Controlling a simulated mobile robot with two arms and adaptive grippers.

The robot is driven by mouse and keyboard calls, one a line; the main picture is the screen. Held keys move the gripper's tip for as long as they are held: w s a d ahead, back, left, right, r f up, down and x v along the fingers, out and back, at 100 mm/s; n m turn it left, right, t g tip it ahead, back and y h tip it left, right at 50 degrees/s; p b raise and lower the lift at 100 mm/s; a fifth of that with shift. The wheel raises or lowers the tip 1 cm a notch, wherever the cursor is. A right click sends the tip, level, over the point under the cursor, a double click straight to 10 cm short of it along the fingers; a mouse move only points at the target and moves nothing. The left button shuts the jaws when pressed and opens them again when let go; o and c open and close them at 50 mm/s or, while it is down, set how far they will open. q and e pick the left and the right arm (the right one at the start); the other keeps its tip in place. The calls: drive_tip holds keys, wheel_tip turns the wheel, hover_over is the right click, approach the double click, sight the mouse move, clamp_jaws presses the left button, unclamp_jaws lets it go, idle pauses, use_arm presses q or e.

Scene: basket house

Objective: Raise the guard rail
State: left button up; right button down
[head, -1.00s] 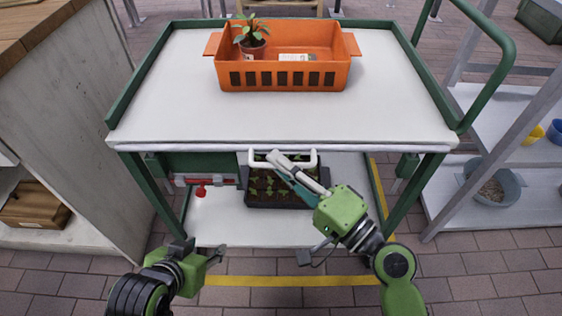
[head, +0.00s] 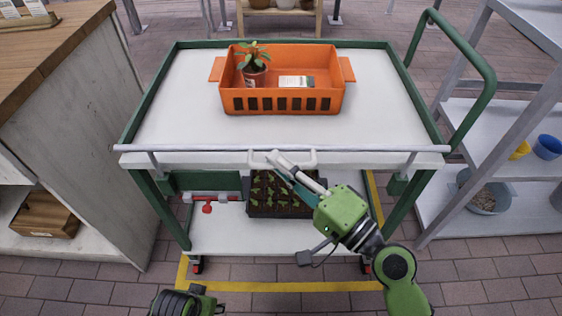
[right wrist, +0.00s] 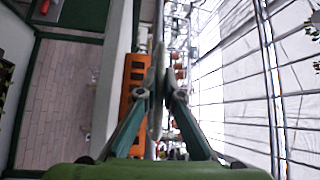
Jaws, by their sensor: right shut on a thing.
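The guard rail (head: 200,148) is a long pale grey bar running across the front edge of the cart's white top (head: 180,110). It stands a little above that edge on short posts near both ends. A white handle (head: 313,158) hangs at its middle. My right gripper (head: 270,158) is shut on the handle's left part. In the right wrist view the fingers (right wrist: 160,90) close around a pale bar, blurred and partly hidden by them. My left gripper (head: 208,303) is low at the bottom edge, away from the cart, and its fingers are mostly cut off.
An orange crate (head: 235,100) with a potted plant (head: 254,68) stands on the cart top. A seedling tray (head: 275,208) sits on the lower shelf (head: 225,235). A wooden-topped counter (head: 70,40) is at left, a grey shelf unit (head: 500,135) at right.

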drive_tip(key=shift+r, duration=0.5)
drive_tip(key=c, duration=2.2)
unclamp_jaws()
drive_tip(key=shift+o, duration=0.2)
drive_tip(key=shift+f, duration=0.15)
drive_tip(key=shift+s+f, duration=0.1)
drive_tip(key=shift+f, duration=0.05)
drive_tip(key=v, duration=1.1)
drive_tip(key=shift+s+d, duration=0.25)
